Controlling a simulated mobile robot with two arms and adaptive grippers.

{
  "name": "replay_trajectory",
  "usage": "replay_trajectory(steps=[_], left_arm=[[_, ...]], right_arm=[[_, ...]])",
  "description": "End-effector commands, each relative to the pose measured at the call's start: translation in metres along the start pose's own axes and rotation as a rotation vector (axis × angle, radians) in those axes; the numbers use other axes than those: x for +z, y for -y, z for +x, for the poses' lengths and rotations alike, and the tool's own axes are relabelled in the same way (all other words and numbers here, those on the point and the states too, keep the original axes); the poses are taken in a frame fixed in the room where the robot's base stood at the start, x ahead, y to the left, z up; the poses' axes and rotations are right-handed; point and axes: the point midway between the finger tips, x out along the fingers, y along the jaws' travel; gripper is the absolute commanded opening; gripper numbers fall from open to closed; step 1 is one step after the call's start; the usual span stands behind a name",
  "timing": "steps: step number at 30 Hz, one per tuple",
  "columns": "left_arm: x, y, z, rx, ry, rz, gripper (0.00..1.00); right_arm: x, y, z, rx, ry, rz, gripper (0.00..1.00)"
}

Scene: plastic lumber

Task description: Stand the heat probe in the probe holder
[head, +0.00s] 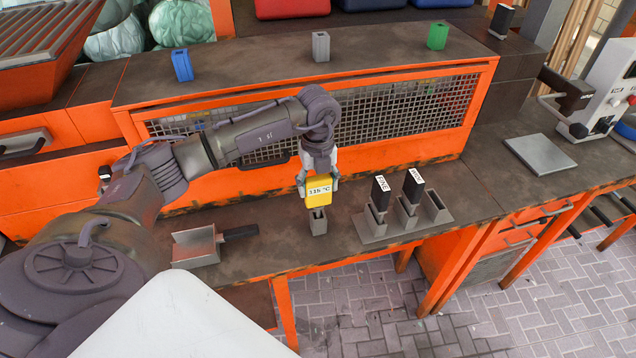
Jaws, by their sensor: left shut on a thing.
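The heat probe (319,193) is a yellow block with a white label reading about "115 °C". My left gripper (318,187) is shut on it, one finger on each side, and holds it upright above the bench. The probe holder (318,224) seems to be the small grey open-topped socket on the bench directly below the probe. The probe's lower end appears at or just over the holder's mouth; I cannot tell whether it touches or has entered. My right gripper is not in view.
A grey rack (400,224) with two black-topped, labelled tools stands close to the right. A grey scoop (195,247) with a black handle lies to the left. Blue (182,65), grey (320,46) and green (437,36) holders stand on the shelf behind.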

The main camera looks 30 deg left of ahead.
Motion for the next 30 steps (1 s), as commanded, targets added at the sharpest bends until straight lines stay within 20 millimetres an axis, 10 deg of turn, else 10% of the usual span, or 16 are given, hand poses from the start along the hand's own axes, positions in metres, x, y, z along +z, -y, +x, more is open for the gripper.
replay_trajectory(steps=[30], left_arm=[[0.000, 0.000, 0.032, 0.000, 0.000, 0.000, 0.29]], right_arm=[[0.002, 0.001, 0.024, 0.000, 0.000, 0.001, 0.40]])
